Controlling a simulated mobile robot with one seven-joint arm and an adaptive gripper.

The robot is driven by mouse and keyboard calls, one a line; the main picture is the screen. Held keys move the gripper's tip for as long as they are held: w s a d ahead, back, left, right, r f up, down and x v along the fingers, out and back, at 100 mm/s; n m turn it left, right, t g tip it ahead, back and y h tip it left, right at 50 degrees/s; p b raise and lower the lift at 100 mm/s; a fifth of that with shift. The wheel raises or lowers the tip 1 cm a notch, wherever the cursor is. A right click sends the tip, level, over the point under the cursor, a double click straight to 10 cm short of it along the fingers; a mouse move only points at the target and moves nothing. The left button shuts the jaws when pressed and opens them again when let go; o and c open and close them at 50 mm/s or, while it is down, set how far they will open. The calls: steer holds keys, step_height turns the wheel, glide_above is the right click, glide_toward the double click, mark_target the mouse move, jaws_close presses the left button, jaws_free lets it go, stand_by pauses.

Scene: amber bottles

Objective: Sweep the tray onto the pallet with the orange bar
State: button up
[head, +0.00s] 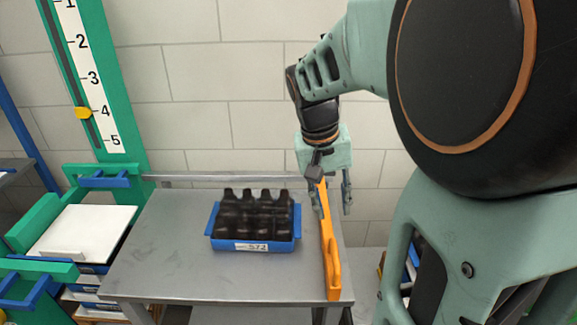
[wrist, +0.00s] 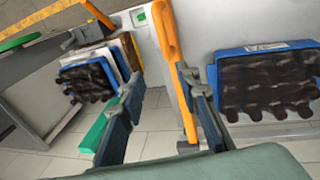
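The blue tray (head: 252,245), labelled 572 and filled with dark bottles (head: 255,210), stands on the grey table (head: 165,260). It also shows at the right of the wrist view (wrist: 262,47). The orange bar (head: 331,250) lies along the table's right edge, apart from the tray. My gripper (head: 333,208) is at the bar's far end, fingers pointing down. In the wrist view the bar (wrist: 170,45) passes between the open fingers (wrist: 160,76), close to the right one. A white-topped stack (head: 85,228), probably the pallet load, stands left of the table.
A green post with a number scale (head: 95,85) and a yellow pointer (head: 82,113) near 4 rises behind the stack. Green and blue guides (head: 38,285) flank the stack. The wrist view shows another blue bottle tray (wrist: 88,62) beyond the table. The table left of the tray is clear.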

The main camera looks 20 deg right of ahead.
mark_target(334, 251)
steer(key=shift+g, duration=0.4)
steer(key=x, duration=0.3)
steer(key=s+a+x, duration=0.1)
steer(key=x, duration=0.3)
steer(key=a+x, duration=0.1)
steer(key=x, duration=0.3)
steer(key=shift+s+f, duration=0.35)
steer(key=shift+s, duration=0.05)
jaws_close()
